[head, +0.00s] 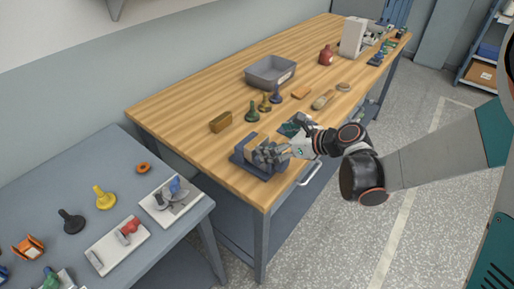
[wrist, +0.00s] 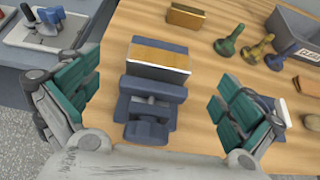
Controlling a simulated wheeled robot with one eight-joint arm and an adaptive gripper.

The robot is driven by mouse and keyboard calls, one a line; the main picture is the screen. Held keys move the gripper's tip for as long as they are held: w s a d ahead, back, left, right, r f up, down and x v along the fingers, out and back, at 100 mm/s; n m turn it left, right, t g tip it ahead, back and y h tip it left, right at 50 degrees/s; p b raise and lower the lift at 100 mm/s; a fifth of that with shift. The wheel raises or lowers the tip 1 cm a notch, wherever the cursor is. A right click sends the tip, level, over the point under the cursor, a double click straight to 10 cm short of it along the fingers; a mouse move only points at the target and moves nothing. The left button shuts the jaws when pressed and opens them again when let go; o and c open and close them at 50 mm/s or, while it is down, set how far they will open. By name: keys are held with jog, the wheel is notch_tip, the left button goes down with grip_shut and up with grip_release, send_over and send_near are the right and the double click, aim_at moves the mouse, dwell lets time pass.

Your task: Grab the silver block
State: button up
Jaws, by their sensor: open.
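The silver block (wrist: 158,60) shows in the wrist view as a shiny rectangular block with a tan-tinted top and a pale front edge. It sits between the jaws of a blue-grey vise (wrist: 150,127), which stands near the end of the wooden bench; the vise also shows in the head view (head: 243,163). My gripper (wrist: 156,88) is open, with its green-padded fingers spread left and right of the vise and block. Neither finger appears to touch the block. In the head view, my gripper (head: 275,152) partly hides the vise, and the block is hard to make out.
A brass-coloured block (wrist: 186,15) lies beyond the vise. Green (wrist: 231,40), yellow (wrist: 257,48) and blue (wrist: 282,56) knobbed pieces and a grey tray (head: 270,72) stand further along the wooden bench (head: 190,95). A grey table (head: 90,185) with several parts is at left.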

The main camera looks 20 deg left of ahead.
aim_at(258, 141)
jog(key=x, duration=0.2)
jog(key=shift+w+a+f, duration=0.15)
jog(key=shift+a+f, duration=0.05)
jog(key=shift+a, duration=0.1)
jog(key=shift+b+x, duration=1.35)
jog(key=shift+x, duration=1.3)
jog(key=shift+d+f, duration=0.15)
jog(key=shift+c, duration=0.6)
jog(key=c, duration=1.3)
